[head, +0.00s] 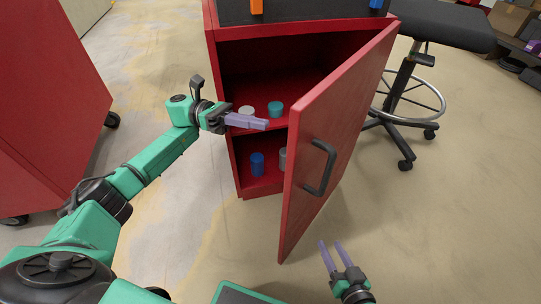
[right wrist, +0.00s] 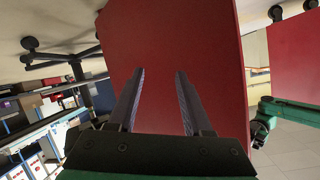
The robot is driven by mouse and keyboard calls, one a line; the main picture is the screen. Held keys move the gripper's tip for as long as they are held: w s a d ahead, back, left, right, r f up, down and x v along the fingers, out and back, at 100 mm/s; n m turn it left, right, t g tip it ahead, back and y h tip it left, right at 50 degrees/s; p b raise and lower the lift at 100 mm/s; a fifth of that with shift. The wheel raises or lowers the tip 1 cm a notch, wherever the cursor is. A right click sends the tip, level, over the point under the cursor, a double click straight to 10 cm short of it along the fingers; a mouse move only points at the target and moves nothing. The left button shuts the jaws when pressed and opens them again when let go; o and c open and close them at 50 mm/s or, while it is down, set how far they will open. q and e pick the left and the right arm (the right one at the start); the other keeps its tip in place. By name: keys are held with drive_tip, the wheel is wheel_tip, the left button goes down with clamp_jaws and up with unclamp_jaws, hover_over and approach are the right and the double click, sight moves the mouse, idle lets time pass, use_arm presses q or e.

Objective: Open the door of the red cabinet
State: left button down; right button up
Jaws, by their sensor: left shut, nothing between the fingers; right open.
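The red cabinet (head: 236,62) stands at the top middle of the head view with its door (head: 335,110) swung wide open toward me. The door carries a black handle (head: 321,168) on its outer face. My left gripper (head: 262,123) is shut and empty, in front of the cabinet's opening on the inner side of the door. My right gripper (head: 331,250) is open and empty, below and to the right of the door's lower edge. In the right wrist view the door's red face (right wrist: 175,60) fills the middle, beyond the two open fingers (right wrist: 160,95).
Inside the cabinet, a teal item (head: 275,108) and a white one (head: 246,110) sit on the upper shelf, a blue one (head: 257,164) below. A black stool (head: 440,28) stands behind the door. Another red cabinet (head: 45,90) is at the left. Floor at the lower right is clear.

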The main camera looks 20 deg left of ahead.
use_arm(q)
drive_tip(key=s+a+r+m+g+y, duration=0.1)
drive_tip(key=s+a+m+g+y, duration=0.1)
drive_tip(key=s+a+m+g, duration=0.4)
drive_tip(key=s+d+n+t+p, duration=0.1)
drive_tip(key=s+d, duration=0.2)
drive_tip(key=d, duration=0.9)
drive_tip(key=shift+s+d+t, duration=0.3)
drive_tip(key=shift+d+t, duration=0.05)
drive_tip(key=shift+t, duration=0.05)
use_arm(e)
drive_tip(key=s, duration=0.2)
drive_tip(key=s+f, duration=0.1)
drive_tip(key=shift+a+m, duration=0.3)
drive_tip(key=shift+a, duration=0.1)
use_arm(q)
drive_tip(key=shift+r, duration=0.1)
